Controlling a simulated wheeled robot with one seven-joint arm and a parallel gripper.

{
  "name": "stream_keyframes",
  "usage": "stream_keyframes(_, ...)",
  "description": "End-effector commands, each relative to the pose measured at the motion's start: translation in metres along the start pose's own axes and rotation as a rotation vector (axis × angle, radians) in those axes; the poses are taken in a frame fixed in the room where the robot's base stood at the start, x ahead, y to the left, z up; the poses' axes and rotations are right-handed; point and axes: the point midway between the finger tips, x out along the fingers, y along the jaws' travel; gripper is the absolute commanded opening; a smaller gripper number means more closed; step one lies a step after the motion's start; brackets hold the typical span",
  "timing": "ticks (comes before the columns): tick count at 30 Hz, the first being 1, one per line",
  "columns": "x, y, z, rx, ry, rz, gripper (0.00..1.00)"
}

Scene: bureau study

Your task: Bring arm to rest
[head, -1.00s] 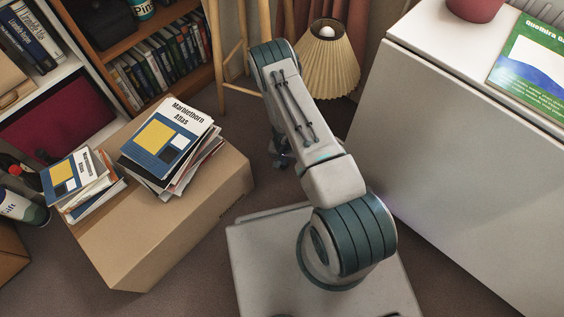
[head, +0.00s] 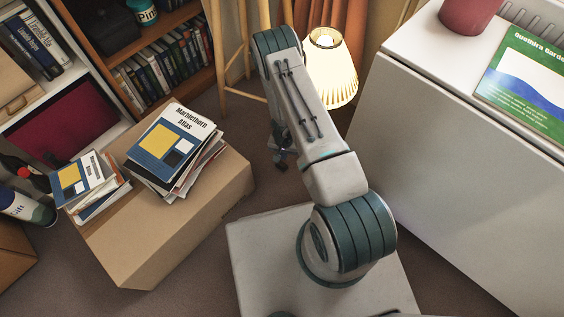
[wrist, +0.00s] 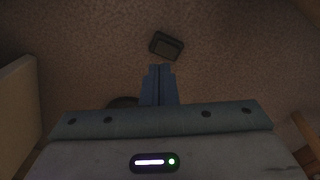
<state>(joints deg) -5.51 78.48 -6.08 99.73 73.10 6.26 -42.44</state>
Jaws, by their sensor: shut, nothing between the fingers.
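My arm stretches from my base toward the back, with its outer part bent down. My gripper (head: 281,160) hangs low behind the arm, right of the cardboard box, and is partly hidden by the arm in the head view. In the wrist view my gripper (wrist: 160,68) has its fingers together, with nothing between them, above the brown carpet (wrist: 240,60). A small dark box-like object (wrist: 166,45) lies on the carpet just beyond the fingertips, apart from them.
A cardboard box (head: 150,245) with stacked books (head: 172,145) stands at left. A lit lamp (head: 331,75) and wooden stool legs (head: 217,50) are behind the arm. A white cabinet (head: 455,170) fills the right. Bookshelves (head: 175,85) stand at back left.

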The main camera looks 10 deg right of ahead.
Motion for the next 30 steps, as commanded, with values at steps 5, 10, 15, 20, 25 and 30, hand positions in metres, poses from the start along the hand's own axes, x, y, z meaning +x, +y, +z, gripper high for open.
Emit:
stream_keyframes(5, -0.006, 0.0, 0.0, -0.001, 0.0, 0.0, 0.0)
stream_keyframes(10, -0.005, 0.0, 0.0, -0.001, 0.0, 0.0, 0.0)
stream_keyframes(15, -0.005, 0.0, 0.0, 0.0, 0.0, 0.0, 0.0)
stream_keyframes(20, -0.005, 0.0, 0.0, 0.0, 0.0, 0.001, 0.0)
stream_keyframes(25, -0.032, -0.008, -0.007, -0.007, 0.008, -0.021, 0.0)
stream_keyframes(30, -0.111, -0.03, -0.023, -0.033, 0.022, -0.089, 0.0)
